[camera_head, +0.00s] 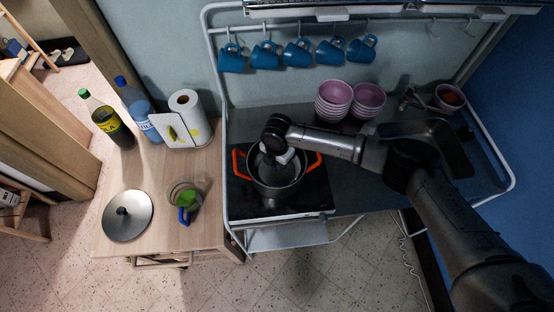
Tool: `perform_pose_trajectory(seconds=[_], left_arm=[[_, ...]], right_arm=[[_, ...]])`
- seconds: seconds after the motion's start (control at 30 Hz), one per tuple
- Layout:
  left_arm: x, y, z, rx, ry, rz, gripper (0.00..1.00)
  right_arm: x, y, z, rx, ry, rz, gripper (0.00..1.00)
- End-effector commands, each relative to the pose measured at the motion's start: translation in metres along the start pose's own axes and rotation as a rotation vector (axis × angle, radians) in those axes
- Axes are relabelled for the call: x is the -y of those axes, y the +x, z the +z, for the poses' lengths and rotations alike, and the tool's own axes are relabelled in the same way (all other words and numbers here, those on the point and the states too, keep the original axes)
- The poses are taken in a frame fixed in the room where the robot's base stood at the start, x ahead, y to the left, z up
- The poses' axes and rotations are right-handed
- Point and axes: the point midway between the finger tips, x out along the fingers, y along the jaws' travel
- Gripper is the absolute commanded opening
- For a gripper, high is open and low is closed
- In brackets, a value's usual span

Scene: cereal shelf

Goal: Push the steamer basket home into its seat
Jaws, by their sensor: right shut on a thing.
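A pot with orange handles (316,160) stands on the black hob in the middle of the view. The steamer basket (283,186) shows as a grey metal wall and rim inside the pot. I cannot tell how deep it sits or whether it is level. My right gripper (276,160) comes in from the right and points down into the pot, shut on the basket. Its wrist and the dark inside of the pot hide the grip itself. My left gripper is not in view.
A metal lid (127,215) and a clear jug-like vessel with green and blue parts (185,201) are on the wooden table at left. Bottles (106,124) and a paper towel roll (187,108) stand behind them. Stacked pink bowls (334,98) stand behind my right arm. Blue mugs (265,55) hang above.

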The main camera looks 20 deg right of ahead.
Motion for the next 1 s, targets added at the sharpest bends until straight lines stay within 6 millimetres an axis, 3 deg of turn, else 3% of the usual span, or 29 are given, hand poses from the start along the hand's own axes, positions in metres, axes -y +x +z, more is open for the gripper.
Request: perform_pose_trajectory(seconds=[0.27,0.3,0.6,0.87,1.0], left_arm=[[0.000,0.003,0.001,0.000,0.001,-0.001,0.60],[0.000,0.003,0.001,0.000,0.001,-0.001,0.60],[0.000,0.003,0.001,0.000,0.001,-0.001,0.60],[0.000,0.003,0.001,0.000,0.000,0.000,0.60],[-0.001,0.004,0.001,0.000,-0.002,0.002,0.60]], right_arm=[[0.000,0.006,0.000,0.000,0.000,0.001,0.00],[0.000,0.006,0.000,0.000,0.000,0.001,0.26],[0.000,0.006,0.000,0.000,0.000,0.000,0.53],[0.000,0.004,0.000,0.000,0.000,0.000,0.53],[-0.001,-0.009,0.000,0.000,-0.001,0.002,0.53]])
